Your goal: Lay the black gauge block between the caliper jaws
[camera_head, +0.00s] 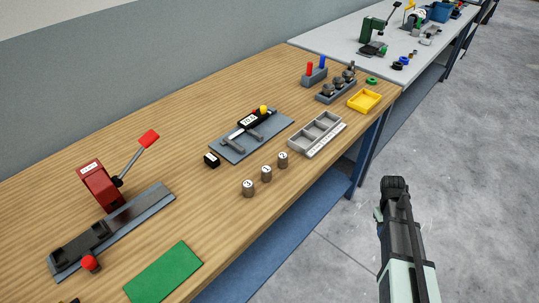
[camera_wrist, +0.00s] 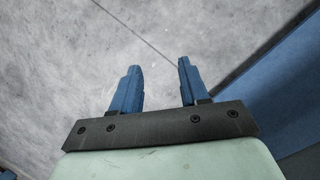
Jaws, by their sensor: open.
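The black gauge block (camera_head: 211,160) is a small dark block with a white label. It sits on the wooden bench just left of the caliper's grey plate (camera_head: 229,154). The caliper (camera_head: 246,128), with a dark labelled display and a yellow knob, lies on that plate. Its grey jaws reach toward the front, and the gap between them looks empty. My arm hangs at the lower right in the head view, off the bench over the floor. In the wrist view my gripper (camera_wrist: 157,85) is open and empty, with two blue fingers above the concrete floor.
Several numbered weights (camera_head: 266,173) stand in front of the caliper. A grey compartment tray (camera_head: 316,134) and a yellow tray (camera_head: 364,101) are to its right. A red lever press (camera_head: 98,185) and a green mat (camera_head: 164,273) are at left. The bench edge lies between my arm and the block.

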